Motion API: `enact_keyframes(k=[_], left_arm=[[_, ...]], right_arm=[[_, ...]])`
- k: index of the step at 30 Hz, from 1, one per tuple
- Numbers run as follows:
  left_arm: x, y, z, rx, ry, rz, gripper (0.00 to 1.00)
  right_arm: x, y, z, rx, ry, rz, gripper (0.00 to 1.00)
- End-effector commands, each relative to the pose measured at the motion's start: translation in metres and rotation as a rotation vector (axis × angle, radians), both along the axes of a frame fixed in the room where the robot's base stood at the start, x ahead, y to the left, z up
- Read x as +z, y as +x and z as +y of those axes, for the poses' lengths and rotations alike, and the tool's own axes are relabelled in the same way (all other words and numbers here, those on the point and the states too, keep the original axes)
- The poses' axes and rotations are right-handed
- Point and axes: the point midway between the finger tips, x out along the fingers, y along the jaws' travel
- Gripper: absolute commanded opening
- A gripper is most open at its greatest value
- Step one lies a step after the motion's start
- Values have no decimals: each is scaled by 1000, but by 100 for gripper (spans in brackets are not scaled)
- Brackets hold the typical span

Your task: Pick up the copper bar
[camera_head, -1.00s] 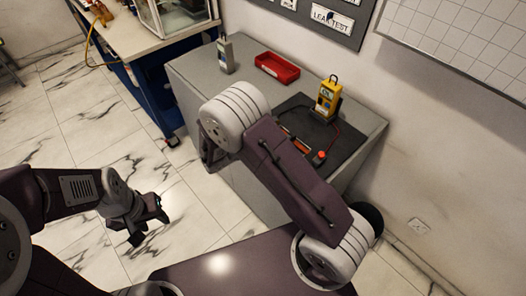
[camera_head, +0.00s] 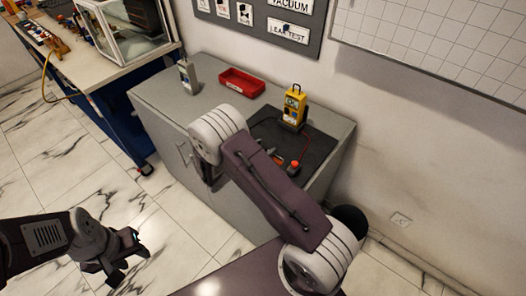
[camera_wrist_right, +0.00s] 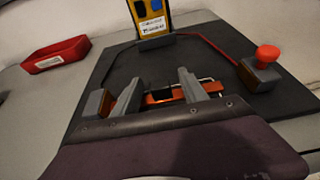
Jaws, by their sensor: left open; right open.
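The copper bar (camera_wrist_right: 155,98) lies on the dark mat (camera_wrist_right: 118,62), seen between and behind my right gripper's fingers (camera_wrist_right: 158,90) in the right wrist view. A black part and a thin pale outline show beside its orange surface. The right gripper is open, its fingers pointing toward the bar. I cannot tell whether they touch anything. In the head view my right arm hides that gripper and part of the mat (camera_head: 318,146). My left gripper (camera_head: 128,258) is open and empty over the floor at the lower left.
A yellow meter (camera_head: 294,105) stands at the mat's back, with a red lead running to a block with a red knob (camera_wrist_right: 267,57). A red tray (camera_head: 241,83) and a grey device (camera_head: 188,77) sit on the grey cabinet (camera_head: 160,96). A workbench (camera_head: 85,72) stands left.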

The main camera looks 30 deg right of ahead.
Motion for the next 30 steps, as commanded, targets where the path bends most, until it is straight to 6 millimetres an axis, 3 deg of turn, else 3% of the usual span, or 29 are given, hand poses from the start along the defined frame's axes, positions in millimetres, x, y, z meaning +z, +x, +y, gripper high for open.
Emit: enact_keyframes(k=[5,11,22,30], left_arm=[[0,0,0,0,0,0,43],[0,0,0,0,0,0,43],[1,0,0,0,0,0,43],[5,0,0,0,0,0,43]], right_arm=[[0,1,0,1,0,0,51],[0,0,0,1,0,0,1],[4,1,0,1,0,-1,0],[47,-3,-3,0,0,-2,0]])
